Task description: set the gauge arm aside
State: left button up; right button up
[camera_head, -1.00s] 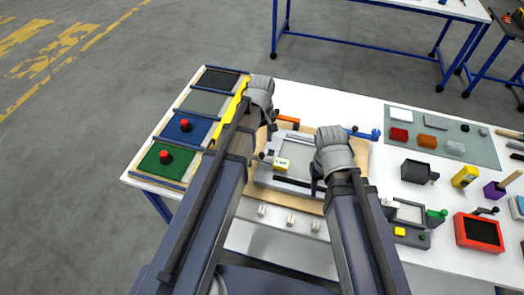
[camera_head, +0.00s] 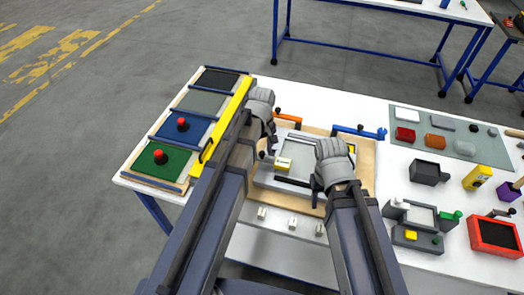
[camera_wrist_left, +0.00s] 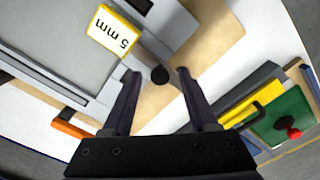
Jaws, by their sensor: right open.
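A grey fixture (camera_head: 297,159) stands on a wooden board (camera_head: 366,175). A yellow block marked "5 mm" (camera_wrist_left: 115,32) sits on a grey bar of it; the block also shows in the head view (camera_head: 284,164). A round black knob (camera_wrist_left: 160,75) is beside that bar. I cannot tell for sure which part is the gauge arm. My left gripper (camera_head: 268,140) is over the board's left side; in the left wrist view its fingers (camera_wrist_left: 163,100) are apart and empty, with the knob just beyond them. My right gripper (camera_head: 316,190) is open at the fixture's front right; its fingertips are partly hidden.
A long yellow bar (camera_head: 238,100) lies left of my left gripper, beside a rack with green (camera_head: 150,172) and blue (camera_head: 172,134) pads. An orange clamp (camera_head: 288,116) and a blue clamp (camera_head: 360,131) are at the board's back. Small blocks and boxes crowd the right side.

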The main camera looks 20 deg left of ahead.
pick_arm(q)
grip_shut()
dwell(1.3)
